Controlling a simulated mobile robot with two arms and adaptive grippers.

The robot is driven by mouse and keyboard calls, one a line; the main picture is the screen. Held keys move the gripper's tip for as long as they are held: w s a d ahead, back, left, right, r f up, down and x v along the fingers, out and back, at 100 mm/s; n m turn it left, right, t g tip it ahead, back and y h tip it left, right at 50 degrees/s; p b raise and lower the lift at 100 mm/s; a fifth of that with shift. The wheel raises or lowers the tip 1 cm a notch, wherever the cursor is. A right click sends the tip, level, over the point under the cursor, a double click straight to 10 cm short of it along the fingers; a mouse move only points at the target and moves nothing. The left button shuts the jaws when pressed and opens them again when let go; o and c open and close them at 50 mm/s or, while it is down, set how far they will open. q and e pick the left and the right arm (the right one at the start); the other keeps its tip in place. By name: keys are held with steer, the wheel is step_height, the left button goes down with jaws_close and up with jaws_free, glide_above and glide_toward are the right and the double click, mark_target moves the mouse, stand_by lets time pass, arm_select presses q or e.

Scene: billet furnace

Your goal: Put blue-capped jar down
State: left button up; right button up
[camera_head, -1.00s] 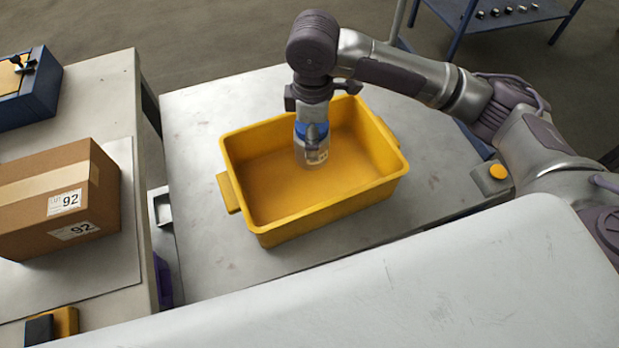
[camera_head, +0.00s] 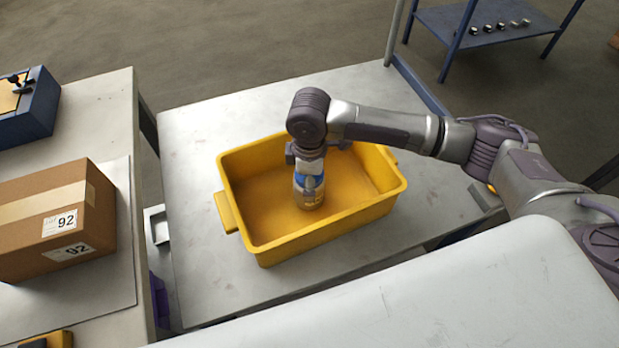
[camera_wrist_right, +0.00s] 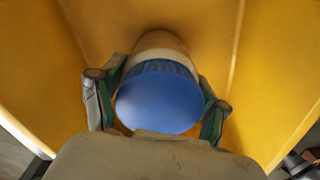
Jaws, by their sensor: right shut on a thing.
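The blue-capped jar (camera_head: 308,193) is upright inside the yellow bin (camera_head: 228,180), near the middle. My right gripper (camera_head: 310,176) comes down from above and is shut on the jar at its cap. In the right wrist view the round blue cap of the jar (camera_wrist_right: 160,100) sits between the two fingers of my right gripper (camera_wrist_right: 158,112). The yellow bin's inner walls (camera_wrist_right: 272,75) surround it there. I cannot tell whether the jar's base touches the bin floor. My left gripper is not in view.
The bin stands on a grey metal table (camera_head: 195,120). A cardboard box (camera_head: 50,215) lies on the left bench, with a blue box (camera_head: 30,105) behind it. A blue shelf (camera_head: 485,25) with several small metal parts stands at the back right. The bin's floor around the jar looks clear.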

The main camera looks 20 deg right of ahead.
steer(key=shift+f, duration=0.1)
steer(key=o, duration=1.3)
step_height(320, 180, up, 12)
steer(key=shift+r, duration=0.15)
